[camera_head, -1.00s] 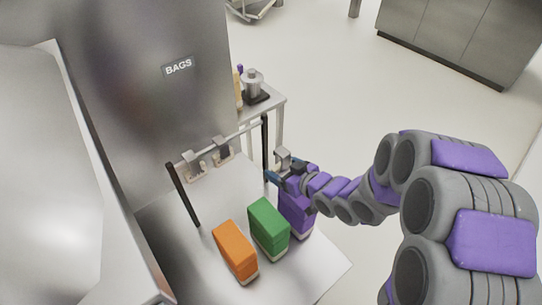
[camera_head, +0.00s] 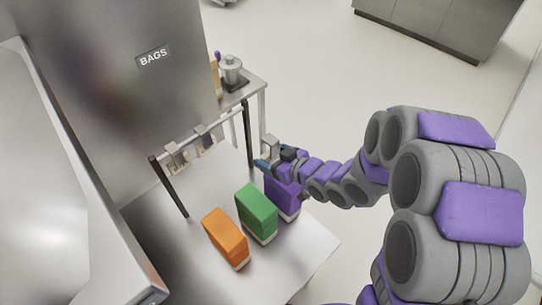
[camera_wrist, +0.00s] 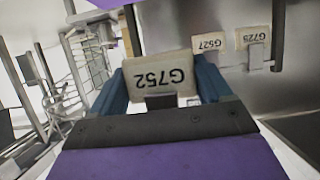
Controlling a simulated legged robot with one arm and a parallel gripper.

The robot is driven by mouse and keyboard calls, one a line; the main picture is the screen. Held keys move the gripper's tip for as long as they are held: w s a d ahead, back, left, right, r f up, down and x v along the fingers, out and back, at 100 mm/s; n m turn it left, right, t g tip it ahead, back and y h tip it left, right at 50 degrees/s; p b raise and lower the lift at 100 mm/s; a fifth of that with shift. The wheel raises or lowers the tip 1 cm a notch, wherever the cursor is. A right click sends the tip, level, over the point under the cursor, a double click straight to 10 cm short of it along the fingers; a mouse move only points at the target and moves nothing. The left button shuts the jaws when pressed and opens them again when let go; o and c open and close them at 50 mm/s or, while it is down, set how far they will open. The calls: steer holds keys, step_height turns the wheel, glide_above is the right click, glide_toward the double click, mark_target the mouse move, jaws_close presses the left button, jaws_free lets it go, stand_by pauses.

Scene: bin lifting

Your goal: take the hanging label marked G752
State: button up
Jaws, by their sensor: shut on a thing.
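The G752 label (camera_wrist: 165,76) is a pale tag with dark lettering, upside down in the wrist view. It sits between the two blue fingers of my gripper (camera_wrist: 163,88), which is shut on it. In the head view, my gripper (camera_head: 262,163) is just right of the rack's right black post, above the purple box. Two other pale labels hang apart beyond it in the wrist view, G527 (camera_wrist: 207,43) and G725 (camera_wrist: 253,39). Their lettering is also upside down.
The rack's rail (camera_head: 212,125) runs between two black posts on the steel counter (camera_head: 180,238). An orange box (camera_head: 226,238), a green box (camera_head: 257,213) and a purple box (camera_head: 284,196) stand in front. A steel panel marked BAGS (camera_head: 153,57) rises behind. Open floor lies right.

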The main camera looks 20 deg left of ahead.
steer(key=shift+s+d+f+b, duration=0.15)
steer(key=shift+d+b, duration=0.25)
steer(key=shift+b, duration=0.7)
steer(key=shift+s+d+r+b, duration=0.1)
steer(key=shift+s+d+b, duration=0.2)
steer(key=shift+b, duration=0.75)
steer(key=shift+d+b, duration=0.15)
steer(key=shift+b, duration=0.15)
steer(key=shift+d+b, duration=0.1)
steer(key=shift+b, duration=0.25)
steer(key=d+b, duration=0.1)
steer(key=b, duration=0.1)
steer(key=s+d+b, duration=0.1)
steer(key=b, duration=0.1)
steer(key=shift+s+d+b, duration=0.2)
steer(key=shift+d+b, duration=0.1)
steer(key=shift+b, duration=0.05)
steer(key=shift+s+d+b, duration=0.4)
steer(key=shift+d+b, duration=0.4)
steer(key=shift+b, duration=0.25)
